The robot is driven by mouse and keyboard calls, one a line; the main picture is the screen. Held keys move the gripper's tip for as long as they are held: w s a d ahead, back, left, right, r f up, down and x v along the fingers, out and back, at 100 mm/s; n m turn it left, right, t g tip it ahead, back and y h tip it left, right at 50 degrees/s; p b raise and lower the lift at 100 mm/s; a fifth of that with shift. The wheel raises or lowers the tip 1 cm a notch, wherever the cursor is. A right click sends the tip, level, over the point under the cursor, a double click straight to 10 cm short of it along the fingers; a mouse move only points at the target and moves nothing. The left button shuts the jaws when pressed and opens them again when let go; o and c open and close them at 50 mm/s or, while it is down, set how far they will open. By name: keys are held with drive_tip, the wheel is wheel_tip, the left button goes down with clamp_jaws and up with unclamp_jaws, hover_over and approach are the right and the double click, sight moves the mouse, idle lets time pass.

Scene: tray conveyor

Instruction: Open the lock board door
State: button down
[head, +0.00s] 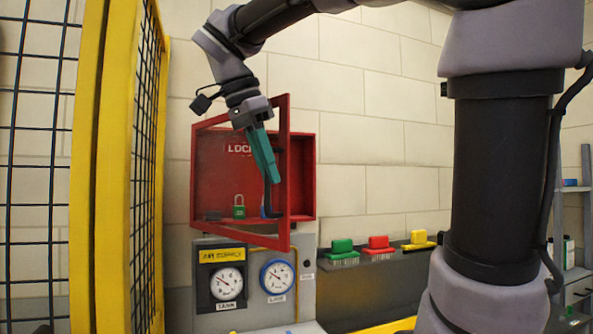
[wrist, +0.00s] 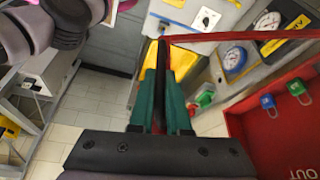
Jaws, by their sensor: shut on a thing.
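The lock board (head: 303,170) is a red wall cabinet in the head view. Its red-framed, see-through door (head: 285,232) stands partly open, its right edge swung out from the cabinet and its left side at the cabinet. My gripper (head: 272,180) has teal fingers pointing down at the door's free edge, shut on the dark door handle (head: 266,211). In the wrist view, the fingers (wrist: 161,75) are close together around a dark bar, and the door's red frame (wrist: 240,36) runs beside them. The fingers hide part of the handle.
A green padlock (head: 239,210) shows through the door; a blue padlock (wrist: 268,103) shows in the wrist view. Gauges (head: 227,284) sit below the board. Brushes (head: 379,246) are on a shelf to the right. A yellow mesh fence (head: 115,170) stands close on the left.

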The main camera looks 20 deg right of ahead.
drive_tip(key=shift+m+g, duration=0.3)
drive_tip(key=shift+m, duration=0.5)
drive_tip(key=a, duration=0.1)
drive_tip(key=s+a, duration=0.1)
drive_tip(key=a, duration=0.3)
drive_tip(key=shift+s, duration=0.4)
drive_tip(key=c, duration=0.9)
unclamp_jaws()
drive_tip(key=shift+r, duration=0.1)
drive_tip(key=v, duration=0.7)
drive_tip(key=shift+a+r, duration=0.1)
drive_tip(key=shift+r, duration=0.05)
